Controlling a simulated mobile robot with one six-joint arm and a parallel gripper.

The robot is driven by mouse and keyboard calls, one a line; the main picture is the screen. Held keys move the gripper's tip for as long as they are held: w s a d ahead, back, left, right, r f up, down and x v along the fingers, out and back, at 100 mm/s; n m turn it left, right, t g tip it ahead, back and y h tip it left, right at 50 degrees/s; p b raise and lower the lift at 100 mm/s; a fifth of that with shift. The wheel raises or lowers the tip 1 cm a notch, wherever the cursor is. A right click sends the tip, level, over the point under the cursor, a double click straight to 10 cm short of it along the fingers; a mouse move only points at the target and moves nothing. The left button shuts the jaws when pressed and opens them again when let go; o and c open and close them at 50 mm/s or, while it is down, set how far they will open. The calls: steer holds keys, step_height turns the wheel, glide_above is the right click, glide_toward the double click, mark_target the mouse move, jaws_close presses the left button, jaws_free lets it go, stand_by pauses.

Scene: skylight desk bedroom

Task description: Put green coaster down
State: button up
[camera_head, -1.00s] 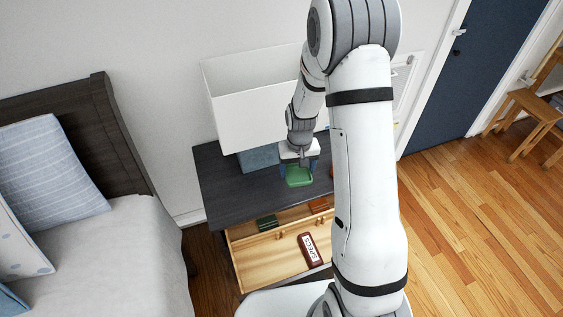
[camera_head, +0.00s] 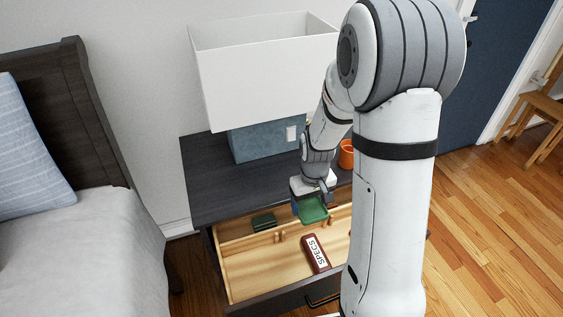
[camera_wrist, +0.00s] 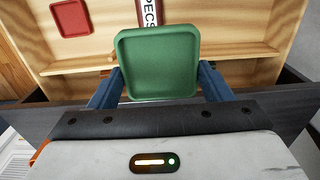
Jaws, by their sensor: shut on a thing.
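My gripper (camera_wrist: 160,88) is shut on the green coaster (camera_wrist: 158,55), with a blue finger at each side of it in the wrist view. The coaster is square with rounded corners and a raised rim. In the head view the coaster (camera_head: 313,210) hangs below my gripper (camera_head: 314,201), at the back part of the open drawer (camera_head: 262,266) of the dark nightstand (camera_head: 212,185). I cannot tell its exact height above the drawer.
The drawer has wooden dividers. It holds a dark red case marked SPECS (camera_head: 315,254), a dark green item (camera_head: 263,222) and a red square (camera_wrist: 71,18). A lamp with a white shade (camera_head: 260,75) and blue base (camera_head: 262,140), and an orange cup (camera_head: 346,154), stand on the nightstand.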

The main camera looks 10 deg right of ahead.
steer(key=p, duration=0.1)
glide_above(287, 176)
steer(key=shift+s+f, duration=0.15)
steer(key=shift+f, duration=1.9)
steer(key=o, duration=0.5)
steer(key=shift+f, duration=0.1)
steer(key=o, duration=0.5)
